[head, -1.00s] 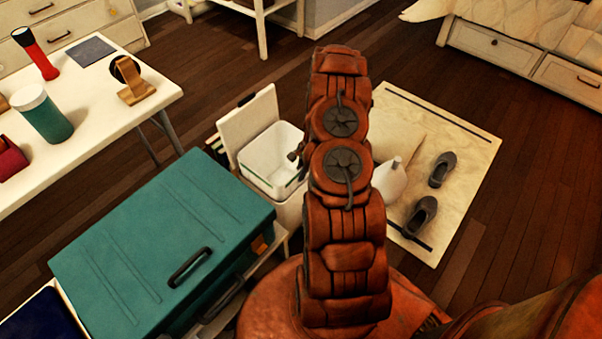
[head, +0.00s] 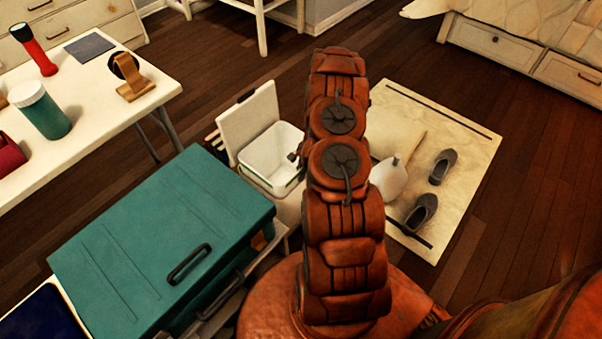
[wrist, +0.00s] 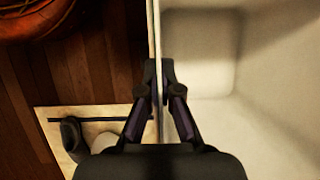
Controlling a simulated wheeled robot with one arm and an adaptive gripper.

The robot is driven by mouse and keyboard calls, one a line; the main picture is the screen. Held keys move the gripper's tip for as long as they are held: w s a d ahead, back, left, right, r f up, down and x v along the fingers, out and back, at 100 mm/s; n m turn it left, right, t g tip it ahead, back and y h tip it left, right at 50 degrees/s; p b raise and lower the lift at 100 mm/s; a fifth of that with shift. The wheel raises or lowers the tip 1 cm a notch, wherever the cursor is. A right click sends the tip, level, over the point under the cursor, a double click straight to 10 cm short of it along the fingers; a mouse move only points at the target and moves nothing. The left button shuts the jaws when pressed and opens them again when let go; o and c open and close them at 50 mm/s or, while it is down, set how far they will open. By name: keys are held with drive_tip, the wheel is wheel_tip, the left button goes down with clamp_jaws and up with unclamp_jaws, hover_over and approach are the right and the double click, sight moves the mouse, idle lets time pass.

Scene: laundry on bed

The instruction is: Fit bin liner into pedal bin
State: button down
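The bin liner (head: 262,172) is a white, open-topped rigid tub. It sits upright at the mouth of the pedal bin (head: 289,208), whose pale lid (head: 248,118) stands open behind it. How deep the liner sits is partly hidden by my arm. In the wrist view my gripper (wrist: 159,72) straddles the liner's thin wall (wrist: 157,30), one finger outside and one inside. The fingers look closed on the wall. The liner's empty inside (wrist: 205,50) fills the right of that view. In the head view my arm hides most of the gripper.
A teal case (head: 160,245) lies left of the bin. A white table (head: 95,110) with a flashlight, jar and stand is farther left. A pale mat (head: 455,135) with dark shoes (head: 443,167) and a white bottle (head: 390,180) lies right of the bin. Wooden floor is clear beyond.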

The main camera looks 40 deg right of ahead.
drive_tip(key=shift+f, duration=0.55)
drive_tip(key=c, duration=1.2)
unclamp_jaws()
drive_tip(key=shift+c, duration=0.2)
drive_tip(key=shift+r, duration=0.1)
drive_tip(key=v, duration=1.1)
drive_tip(key=shift+d+r, duration=0.15)
drive_tip(key=shift+r, duration=0.25)
